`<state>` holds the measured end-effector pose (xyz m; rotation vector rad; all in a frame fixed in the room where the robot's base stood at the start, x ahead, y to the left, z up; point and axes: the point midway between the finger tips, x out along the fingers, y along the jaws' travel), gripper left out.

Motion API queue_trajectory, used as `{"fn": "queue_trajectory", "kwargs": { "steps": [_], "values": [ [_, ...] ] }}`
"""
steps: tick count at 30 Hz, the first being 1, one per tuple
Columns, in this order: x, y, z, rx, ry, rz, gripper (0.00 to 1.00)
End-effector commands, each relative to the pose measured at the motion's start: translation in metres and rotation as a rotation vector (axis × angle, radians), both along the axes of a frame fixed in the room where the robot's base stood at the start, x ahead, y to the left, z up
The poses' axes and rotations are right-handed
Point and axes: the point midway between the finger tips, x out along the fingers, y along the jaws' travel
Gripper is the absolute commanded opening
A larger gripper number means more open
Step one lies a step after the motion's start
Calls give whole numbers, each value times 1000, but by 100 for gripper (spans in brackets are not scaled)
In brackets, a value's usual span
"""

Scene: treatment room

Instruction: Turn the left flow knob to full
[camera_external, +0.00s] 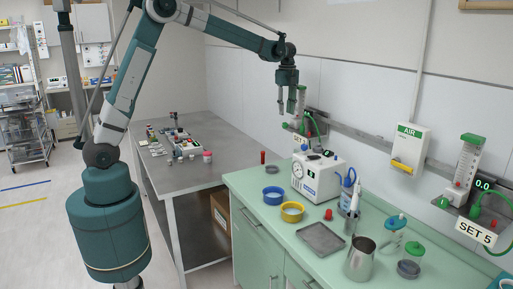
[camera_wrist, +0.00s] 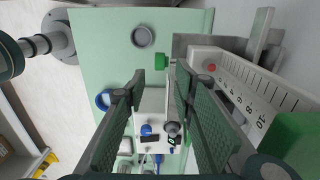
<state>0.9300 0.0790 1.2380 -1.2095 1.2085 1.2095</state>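The left flowmeter (camera_external: 301,100) is on the wall rail, partly hidden behind my gripper in the external view. In the wrist view its clear scale tube (camera_wrist: 255,90) runs along the right, with a large green cap (camera_wrist: 300,138) and a red float near the zero end (camera_wrist: 211,67). Its green flow knob (camera_wrist: 161,61) sticks out to the left of the white body. My gripper (camera_external: 286,110) points down beside the flowmeter. Its fingers are open and empty in the wrist view (camera_wrist: 160,74). The knob appears just beyond the fingertips, between them; contact cannot be told.
The right flowmeter (camera_external: 467,165) has a 0.0 display and a "SET 5" label (camera_external: 474,231). Below my gripper, the green counter (camera_external: 250,183) holds a white device (camera_external: 318,178), bowls (camera_external: 292,211), a tray (camera_external: 320,238) and a metal jug (camera_external: 359,259). A white AIR box (camera_external: 409,150) hangs between the flowmeters.

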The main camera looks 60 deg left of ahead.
Motion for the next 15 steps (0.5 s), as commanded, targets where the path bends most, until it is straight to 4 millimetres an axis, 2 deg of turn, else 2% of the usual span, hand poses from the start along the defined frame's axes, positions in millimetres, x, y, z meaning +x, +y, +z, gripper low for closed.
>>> {"fn": "queue_trajectory", "kwargs": {
  "steps": [15],
  "values": [
    [0, 0, -54, 0, 0, 0, 27]
  ]
}}
